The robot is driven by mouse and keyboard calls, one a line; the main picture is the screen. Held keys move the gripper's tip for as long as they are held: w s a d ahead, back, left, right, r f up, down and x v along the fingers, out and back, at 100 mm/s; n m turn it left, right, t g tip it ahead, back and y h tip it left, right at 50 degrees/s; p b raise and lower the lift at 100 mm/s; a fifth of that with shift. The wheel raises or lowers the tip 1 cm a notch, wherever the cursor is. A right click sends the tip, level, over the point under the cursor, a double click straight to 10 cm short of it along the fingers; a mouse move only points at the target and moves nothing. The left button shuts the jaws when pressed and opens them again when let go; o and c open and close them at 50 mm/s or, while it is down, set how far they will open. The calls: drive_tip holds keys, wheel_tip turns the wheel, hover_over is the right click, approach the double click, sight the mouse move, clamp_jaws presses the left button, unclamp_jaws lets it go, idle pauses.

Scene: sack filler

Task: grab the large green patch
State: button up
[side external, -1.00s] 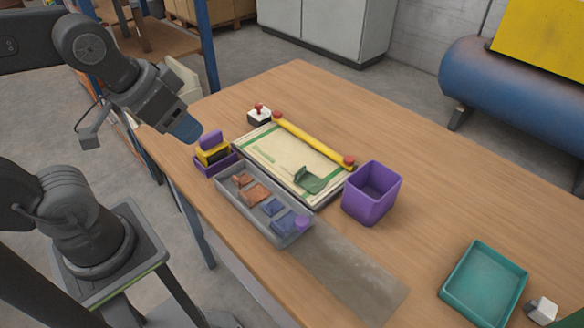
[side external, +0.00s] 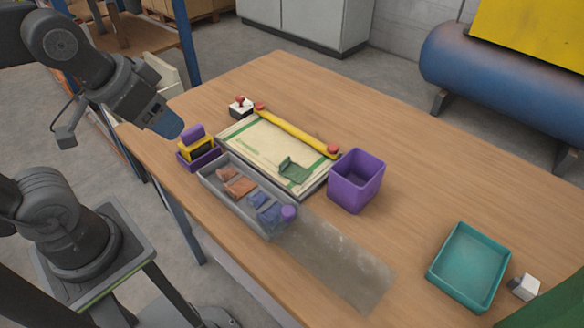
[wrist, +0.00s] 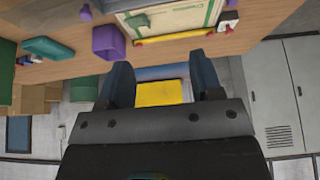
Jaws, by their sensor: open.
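The green patch (side external: 293,171) lies on the pale sack on the flat board (side external: 262,146), near its right end, with part of it looking raised or folded. In the wrist view a green piece (wrist: 138,20) shows at the board's left end. My gripper (side external: 168,125) has blue fingertips and hangs above the table's left edge, left of the board and well apart from the patch. In the wrist view its two fingers (wrist: 162,80) stand wide apart with nothing between them.
A grey tray (side external: 217,190) with orange and blue patches lies in front of the board. A yellow bar (side external: 298,132) with red ends runs along the board's back. A purple bin (side external: 355,182) stands right of it, a teal tray (side external: 435,272) farther right.

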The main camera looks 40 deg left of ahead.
drive_tip(key=shift+o, duration=1.1)
drive_tip(key=n+g, duration=0.6)
drive_tip(key=n, duration=1.4)
hover_over(285, 161)
wheel_tip(285, 161, down, 8)
wheel_tip(285, 161, down, 13)
drive_tip(key=shift+f, duration=0.2)
drive_tip(key=shift+c, duration=0.3)
